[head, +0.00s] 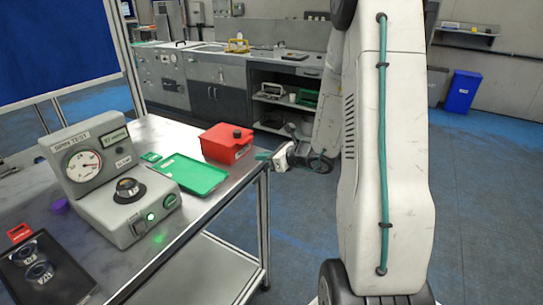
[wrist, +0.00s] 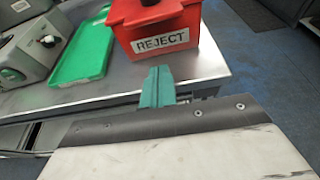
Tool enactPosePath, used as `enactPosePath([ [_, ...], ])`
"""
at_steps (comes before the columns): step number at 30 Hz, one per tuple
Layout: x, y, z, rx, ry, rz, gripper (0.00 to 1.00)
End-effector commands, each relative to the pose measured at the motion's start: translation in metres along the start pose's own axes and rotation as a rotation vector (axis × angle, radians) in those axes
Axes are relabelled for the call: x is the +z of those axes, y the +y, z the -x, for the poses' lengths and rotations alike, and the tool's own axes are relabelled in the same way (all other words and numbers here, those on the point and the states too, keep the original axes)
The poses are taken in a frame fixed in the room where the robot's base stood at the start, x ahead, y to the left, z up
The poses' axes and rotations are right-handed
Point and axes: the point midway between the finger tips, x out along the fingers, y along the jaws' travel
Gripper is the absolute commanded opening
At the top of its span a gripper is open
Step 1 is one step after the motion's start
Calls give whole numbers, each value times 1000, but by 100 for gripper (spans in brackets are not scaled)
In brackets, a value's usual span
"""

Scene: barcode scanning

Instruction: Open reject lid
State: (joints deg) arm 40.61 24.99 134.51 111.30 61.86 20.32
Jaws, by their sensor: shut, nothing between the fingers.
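The red reject box (head: 227,146) stands on the metal table near its far right corner, with its red lid on and a dark round knob (head: 237,133) on top. In the wrist view, the red box (wrist: 120,36) shows its white REJECT label, and its top is partly cut off by the frame edge. My gripper (head: 262,156) is at the table's right edge, just right of the box and apart from it. In the wrist view, its green fingers (wrist: 157,82) are together and empty, in front of and below the label.
A green tray (head: 188,174) lies left of the box. A grey tester (head: 130,205) with a dial and a dark tray (head: 42,272) stand further left on the table (head: 205,215).

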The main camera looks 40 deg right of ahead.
Motion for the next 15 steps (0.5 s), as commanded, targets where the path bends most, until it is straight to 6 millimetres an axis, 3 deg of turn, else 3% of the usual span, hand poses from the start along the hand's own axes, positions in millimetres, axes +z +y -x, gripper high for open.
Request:
enactPosePath([
  [6, 0, 2, -47, 4, 1, 2, 0],
  [9, 19, 0, -36, 0, -2, 6, 0],
  [15, 35, 0, -30, 1, 0, 4, 0],
])
